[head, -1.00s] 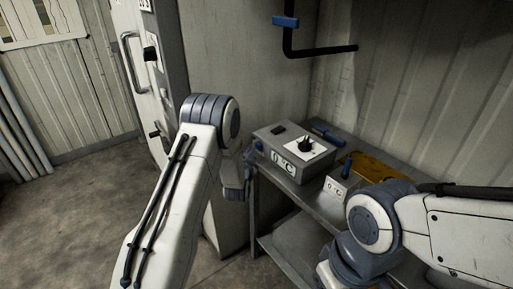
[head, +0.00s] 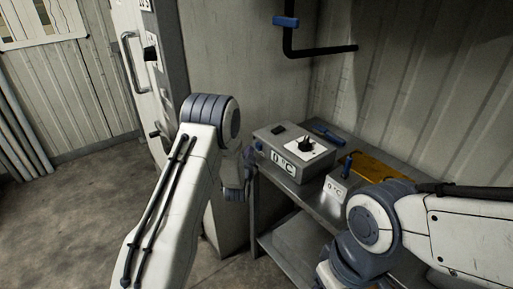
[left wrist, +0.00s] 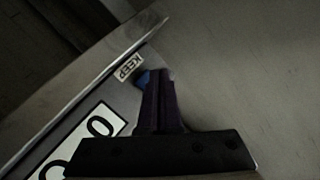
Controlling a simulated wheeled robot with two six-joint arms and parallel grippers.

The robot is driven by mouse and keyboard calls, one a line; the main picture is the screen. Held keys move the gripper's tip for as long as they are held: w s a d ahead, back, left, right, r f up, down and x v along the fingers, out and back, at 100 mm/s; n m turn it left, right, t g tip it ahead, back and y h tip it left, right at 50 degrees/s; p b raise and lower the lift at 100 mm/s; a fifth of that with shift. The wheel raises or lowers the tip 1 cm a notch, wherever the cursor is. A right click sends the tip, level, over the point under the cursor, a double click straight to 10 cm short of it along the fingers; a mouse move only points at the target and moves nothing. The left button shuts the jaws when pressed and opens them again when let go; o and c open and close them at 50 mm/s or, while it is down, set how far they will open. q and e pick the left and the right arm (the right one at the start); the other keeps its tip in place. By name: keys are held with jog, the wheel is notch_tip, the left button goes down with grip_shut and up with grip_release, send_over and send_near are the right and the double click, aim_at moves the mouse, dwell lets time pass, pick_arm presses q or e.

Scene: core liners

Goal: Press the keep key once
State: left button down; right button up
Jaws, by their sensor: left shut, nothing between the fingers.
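The keep key is a small blue key (left wrist: 143,78) beside a white KEEP label (left wrist: 128,67) in the left wrist view. It also shows in the head view (head: 258,145) at the left end of the grey box (head: 266,133). My left gripper (left wrist: 157,74) is shut and empty, with its fingertips right at the key and partly covering it. I cannot tell whether they touch it. In the head view the left gripper (head: 249,158) is a dim shape beside the box, partly behind my left arm. My right gripper is out of view.
The box has a 0 °C display (head: 283,162) and a black knob (head: 305,145) on a white plate. A smaller 0 °C unit (head: 336,188) and a yellow tray (head: 372,168) share the metal bench. A tall cabinet stands left, and a black pipe (head: 320,50) runs above.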

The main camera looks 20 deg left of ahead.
pick_arm(q)
jog(key=shift+w+d, duration=0.1)
jog(key=shift+w+d, duration=0.15)
jog(key=shift+d, duration=0.05)
jog(key=shift+w+d+b, duration=0.35)
jog(key=shift+w+b, duration=0.1)
jog(key=shift+w, duration=0.05)
dwell(0.9)
dwell(0.3)
jog(key=shift+s+a, duration=0.6)
jog(key=shift+s, duration=0.2)
jog(key=shift+s+a, duration=0.8)
jog(key=shift+s, duration=0.2)
jog(key=shift+s+a, duration=0.75)
jog(key=shift+s, duration=0.25)
